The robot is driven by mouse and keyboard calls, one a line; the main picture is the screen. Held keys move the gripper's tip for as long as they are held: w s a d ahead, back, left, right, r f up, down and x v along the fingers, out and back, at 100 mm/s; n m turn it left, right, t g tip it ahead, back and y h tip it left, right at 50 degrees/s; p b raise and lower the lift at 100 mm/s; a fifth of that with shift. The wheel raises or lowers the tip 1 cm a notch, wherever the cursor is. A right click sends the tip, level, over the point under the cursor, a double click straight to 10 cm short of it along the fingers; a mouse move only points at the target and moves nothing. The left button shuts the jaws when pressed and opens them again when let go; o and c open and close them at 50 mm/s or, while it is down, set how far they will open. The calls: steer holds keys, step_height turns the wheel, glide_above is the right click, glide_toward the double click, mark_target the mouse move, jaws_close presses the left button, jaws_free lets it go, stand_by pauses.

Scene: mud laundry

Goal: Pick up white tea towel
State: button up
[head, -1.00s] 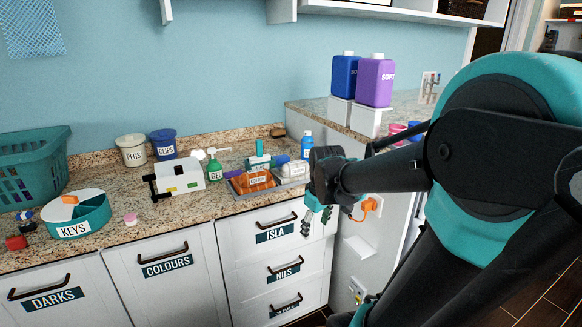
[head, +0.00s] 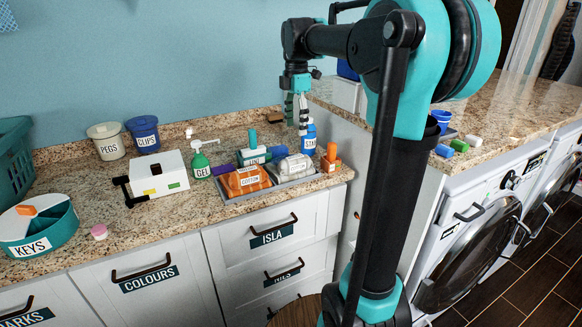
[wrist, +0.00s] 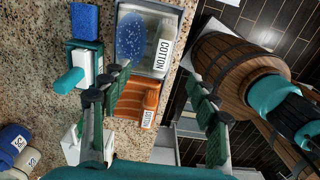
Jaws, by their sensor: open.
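The likely white tea towel (head: 292,166) is a pale folded cloth with a label, in the right part of a grey tray (head: 243,198) on the granite counter. In the wrist view the pale cloth (wrist: 160,28), labelled COTTON, lies in one tray compartment with a blue dotted patch showing. An orange cloth (head: 247,180), also labelled COTTON, lies beside it; it also shows in the wrist view (wrist: 132,100). My gripper (head: 297,115) is open and empty, pointing down above the back right of the tray. In the wrist view my gripper (wrist: 158,80) has its fingers wide apart.
A blue bottle (head: 309,138) stands close behind the tray, and an orange item (head: 330,157) at its right. A green bottle (head: 200,163) and white box (head: 159,174) stand to the left. A wooden barrel (wrist: 225,65) stands below the counter edge.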

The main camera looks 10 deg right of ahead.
mark_target(297, 157)
step_height(297, 157, down, 7)
steer(key=shift+f, duration=0.15)
steer(key=shift+s+d+f, duration=0.1)
steer(key=shift+s+f, duration=0.05)
steer(key=shift+f, duration=1.3)
steer(key=shift+s+f, duration=0.1)
steer(key=shift+f, duration=1.3)
steer(key=shift+c, duration=0.2)
steer(key=c, duration=1.2)
steer(key=shift+c, duration=0.2)
steer(key=shift+r, duration=0.1)
